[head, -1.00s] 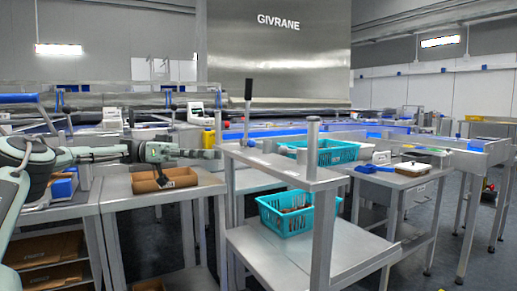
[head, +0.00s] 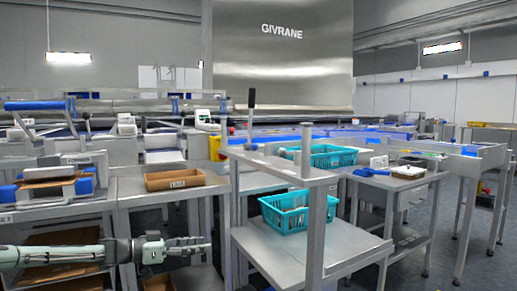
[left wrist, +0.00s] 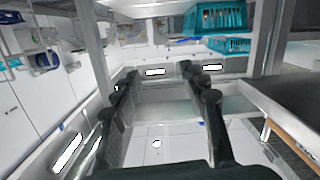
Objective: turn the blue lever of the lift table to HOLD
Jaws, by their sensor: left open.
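My left gripper (head: 207,246) reaches in from the left, low in front of the steel benches. It is open and empty, with its fingers pointing right toward the steel stand with shelves. In the left wrist view its two dark fingers (left wrist: 157,70) are spread apart with nothing between them. I cannot make out a blue lever or a HOLD mark, and cannot tell which table is the lift table. The steel stand (head: 275,172) has an upright rod with a black grip (head: 251,98) at its back left. My right gripper is not in view.
Teal baskets sit on the stand's lower shelf (head: 287,222) and behind its top (head: 335,147). A brown tray (head: 158,182) lies on the bench above my left gripper. A table with a blue-handled item (head: 372,172) stands right. Open floor shows at right.

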